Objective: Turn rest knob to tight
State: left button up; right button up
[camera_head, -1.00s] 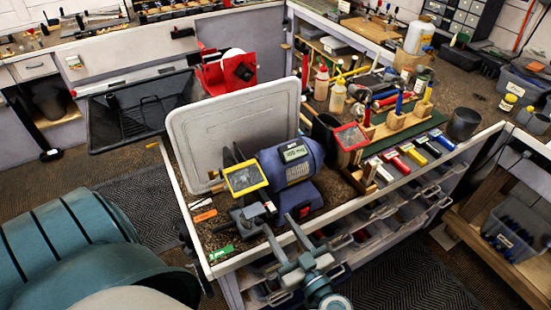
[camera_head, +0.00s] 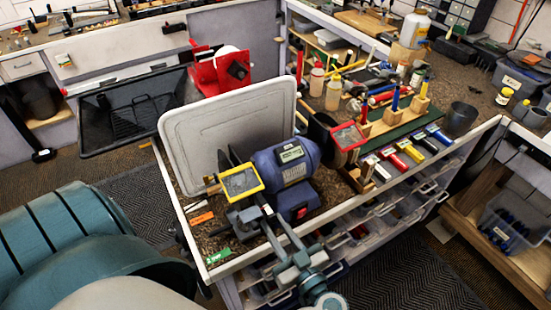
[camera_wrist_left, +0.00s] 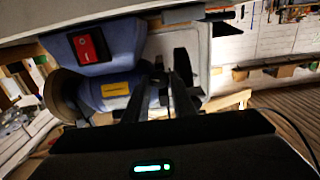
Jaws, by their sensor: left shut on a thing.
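The blue bench grinder (camera_head: 287,160) sits near the front left corner of the workbench, with a yellow-framed eye shield (camera_head: 241,181) and a grey tool rest (camera_head: 243,217) on its left side. My left gripper (camera_head: 264,207) reaches in from the front edge, its fingers at the tool rest below the shield. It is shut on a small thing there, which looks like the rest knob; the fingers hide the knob. In the left wrist view the fingers (camera_wrist_left: 158,90) close together in front of the grinder (camera_wrist_left: 105,88). My right gripper is not in view.
A red switch (camera_wrist_left: 89,45) shows on the grinder base. A grey panel (camera_head: 225,125) stands behind the grinder. An orange marker (camera_head: 201,218) and a green label (camera_head: 218,256) lie at the left. Colored grips (camera_head: 408,150) and wooden blocks (camera_head: 420,103) fill the right side.

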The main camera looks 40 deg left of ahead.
pick_arm(q)
jog(key=shift+f+m+b, duration=0.1)
jog(key=shift+m+b, duration=0.4)
jog(key=shift+b, duration=0.05)
jog(key=o, duration=1)
jog(key=shift+a, duration=0.1)
